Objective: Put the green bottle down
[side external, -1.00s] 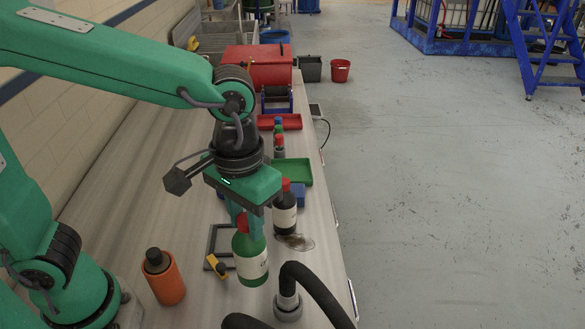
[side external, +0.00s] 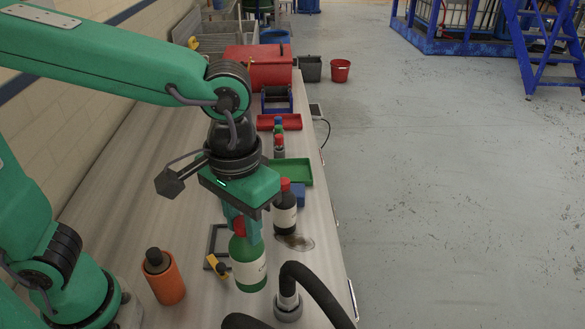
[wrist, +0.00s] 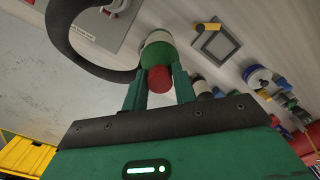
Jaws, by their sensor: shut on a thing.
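The green bottle (side external: 248,266) has a red cap and a white label. It is upright in the side external view, near the front of the bench. My gripper (side external: 241,226) is above it, shut on its red cap and neck. I cannot tell for sure whether its base touches the bench. In the wrist view the green bottle (wrist: 158,52) points away from me, with its red cap between the two fingers of my gripper (wrist: 159,88).
A dark bottle (side external: 285,215) stands just behind it, near a dark stain (side external: 297,242). An orange bottle (side external: 163,278) stands to the left. A black hose (side external: 318,294) curves up at the right. A square frame and yellow-handled tool (side external: 217,265) lie to its left.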

